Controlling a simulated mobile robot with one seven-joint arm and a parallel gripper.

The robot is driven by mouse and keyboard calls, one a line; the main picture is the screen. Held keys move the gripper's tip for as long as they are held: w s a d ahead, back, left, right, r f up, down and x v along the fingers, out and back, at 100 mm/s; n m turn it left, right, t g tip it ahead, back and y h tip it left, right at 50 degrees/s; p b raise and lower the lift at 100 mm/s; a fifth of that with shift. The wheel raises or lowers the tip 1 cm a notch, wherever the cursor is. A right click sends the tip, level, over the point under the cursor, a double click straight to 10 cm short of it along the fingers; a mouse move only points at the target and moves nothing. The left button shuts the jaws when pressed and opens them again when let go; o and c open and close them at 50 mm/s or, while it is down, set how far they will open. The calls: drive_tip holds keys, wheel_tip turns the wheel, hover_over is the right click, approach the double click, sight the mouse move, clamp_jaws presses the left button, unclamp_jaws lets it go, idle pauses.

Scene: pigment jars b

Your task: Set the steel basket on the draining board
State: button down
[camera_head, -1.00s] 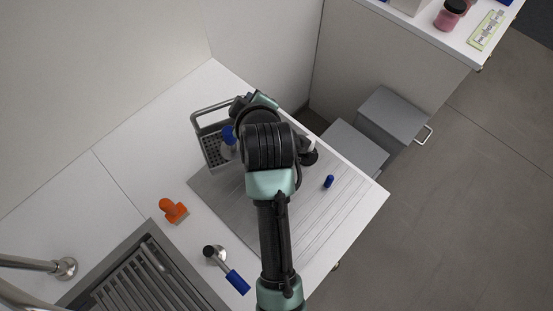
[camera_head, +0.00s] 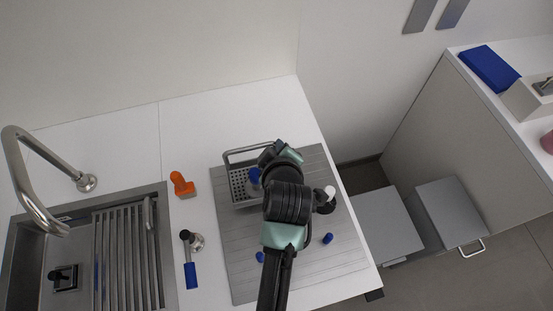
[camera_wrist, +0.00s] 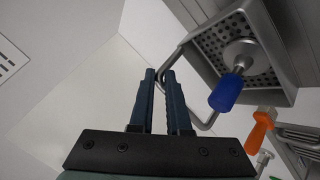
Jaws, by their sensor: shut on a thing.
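The steel basket (camera_head: 238,187), grey with a perforated floor and a wire handle, is over the far left part of the grooved grey draining board (camera_head: 243,270). I cannot tell whether its bottom touches the board. A steel tool with a blue grip (camera_head: 254,176) stands inside it. In the wrist view the basket (camera_wrist: 205,68) is at the upper right, with the blue-gripped tool (camera_wrist: 228,92) in it. My gripper (camera_wrist: 160,75) is shut on the basket's handle. In the head view my arm hides the fingers and the basket's right side.
An orange tool (camera_head: 182,185) and a steel tool with a blue grip (camera_head: 190,262) lie left of the board. A sink (camera_head: 30,260) with a tap (camera_head: 30,195) is farther left. Small blue pieces (camera_head: 327,238) lie on the board. Grey drawers (camera_head: 385,225) stand right of the counter.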

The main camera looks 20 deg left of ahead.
wheel_tip(320, 180, down, 4)
drive_tip(key=shift+d+f, duration=0.1)
drive_tip(key=c, duration=0.9)
unclamp_jaws()
drive_tip(key=shift+o, duration=0.2)
